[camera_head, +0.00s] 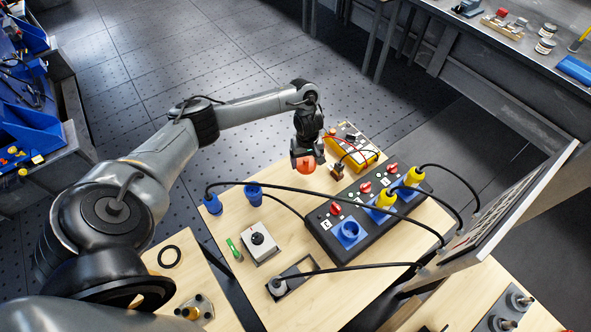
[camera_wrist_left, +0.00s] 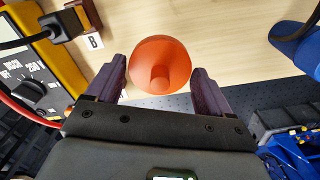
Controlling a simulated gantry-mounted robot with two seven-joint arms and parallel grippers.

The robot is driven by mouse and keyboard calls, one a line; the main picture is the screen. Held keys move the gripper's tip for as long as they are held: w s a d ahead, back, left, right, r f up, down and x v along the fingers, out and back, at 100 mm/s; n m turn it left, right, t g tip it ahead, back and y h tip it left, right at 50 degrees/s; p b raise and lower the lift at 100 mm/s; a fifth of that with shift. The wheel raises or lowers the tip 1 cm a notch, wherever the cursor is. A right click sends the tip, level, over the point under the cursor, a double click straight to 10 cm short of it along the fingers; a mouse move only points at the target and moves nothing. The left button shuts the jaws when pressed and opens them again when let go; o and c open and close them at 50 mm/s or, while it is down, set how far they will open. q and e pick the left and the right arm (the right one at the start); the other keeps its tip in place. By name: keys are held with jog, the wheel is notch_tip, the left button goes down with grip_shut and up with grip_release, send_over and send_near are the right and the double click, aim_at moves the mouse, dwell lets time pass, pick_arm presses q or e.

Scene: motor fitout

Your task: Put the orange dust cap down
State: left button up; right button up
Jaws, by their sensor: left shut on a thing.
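The orange dust cap (camera_head: 306,163) is round with a small knob, and it also shows in the left wrist view (camera_wrist_left: 160,64). My left gripper (camera_head: 304,158) is shut on the cap and holds it near the far edge of the wooden table (camera_head: 300,215). In the left wrist view the cap sits between the two dark fingers. The head view does not show clearly how far the cap is above the table. My right gripper is not in view.
A black socket box (camera_head: 325,228) with blue sockets, yellow plugs and red knobs stands to the right. A yellow meter (camera_head: 362,156) is behind it. Blue connectors (camera_head: 253,194), a grey switch box (camera_head: 259,243) and black cables occupy the left and middle. Some bare wood lies in front.

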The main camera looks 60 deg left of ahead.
pick_arm(q)
jog(key=a+f, duration=0.1)
jog(key=s+a+f+b, duration=0.1)
jog(key=a, duration=0.1)
jog(key=a+f+b, duration=0.1)
jog(key=a, duration=0.1)
jog(key=shift+s+f, duration=0.15)
jog(key=shift+s, duration=0.2)
jog(key=shift+f+b, duration=1.4)
jog(key=shift+f, duration=0.6)
jog(key=o, duration=0.9)
jog(key=shift+f, duration=0.1)
